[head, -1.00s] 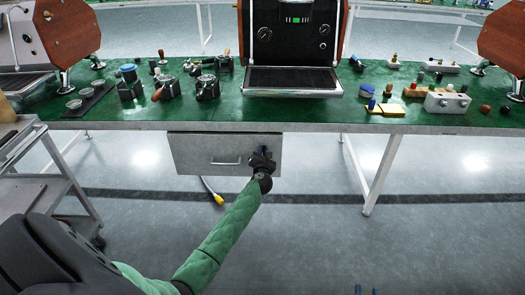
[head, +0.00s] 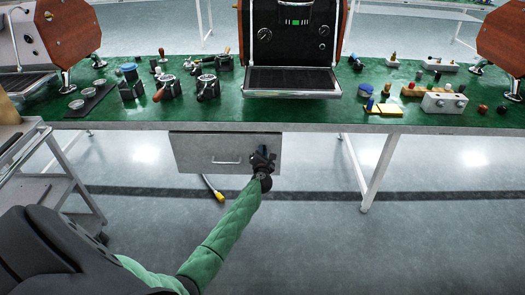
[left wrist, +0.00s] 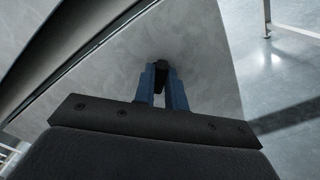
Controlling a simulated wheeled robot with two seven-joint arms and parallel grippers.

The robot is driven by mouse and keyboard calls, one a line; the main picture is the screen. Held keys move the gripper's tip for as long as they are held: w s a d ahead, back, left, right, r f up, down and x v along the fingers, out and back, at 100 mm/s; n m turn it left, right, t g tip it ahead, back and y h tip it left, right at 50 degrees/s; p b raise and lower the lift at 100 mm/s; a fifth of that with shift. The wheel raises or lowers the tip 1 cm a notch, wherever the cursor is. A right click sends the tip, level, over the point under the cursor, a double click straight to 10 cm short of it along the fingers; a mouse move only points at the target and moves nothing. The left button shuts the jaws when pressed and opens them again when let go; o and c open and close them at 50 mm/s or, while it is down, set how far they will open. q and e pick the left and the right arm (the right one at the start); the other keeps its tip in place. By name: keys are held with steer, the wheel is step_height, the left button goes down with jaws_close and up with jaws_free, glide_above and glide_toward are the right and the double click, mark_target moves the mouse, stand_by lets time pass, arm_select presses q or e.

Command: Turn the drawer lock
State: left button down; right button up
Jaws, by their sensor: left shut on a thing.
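The grey drawer (head: 210,150) hangs under the green workbench, with its front flat and a bar handle (head: 226,162) in the middle. My left gripper (head: 263,157) is at the right end of the drawer front and covers the lock in the head view. In the left wrist view, the blue fingers of my left gripper (left wrist: 163,85) are closed on a small dark lock piece (left wrist: 162,68) against the grey drawer front (left wrist: 200,50). The lock is mostly hidden between the fingers. My right gripper is not in view.
The green workbench (head: 215,112) carries a black espresso machine (head: 292,40), portafilters (head: 207,88) and small parts. A metal cart (head: 50,170) stands at the left. A cable with a yellow plug (head: 220,197) hangs below the drawer. The floor right of my arm is clear.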

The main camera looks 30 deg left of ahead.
arm_select(q)
steer(key=shift+w+d+f+m+p, duration=0.1)
steer(key=shift+m+p, duration=2.25)
steer(key=shift+p, duration=0.05)
steer(key=shift+d+f+m+p, duration=0.1)
steer(key=shift+m+p, duration=2.25)
steer(key=shift+p, duration=0.05)
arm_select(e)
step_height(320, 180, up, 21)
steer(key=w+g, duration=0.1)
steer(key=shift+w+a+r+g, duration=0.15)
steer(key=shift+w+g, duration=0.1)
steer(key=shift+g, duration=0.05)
arm_select(q)
steer(key=c, duration=1.4)
jaws_free()
steer(key=shift+c, duration=0.2)
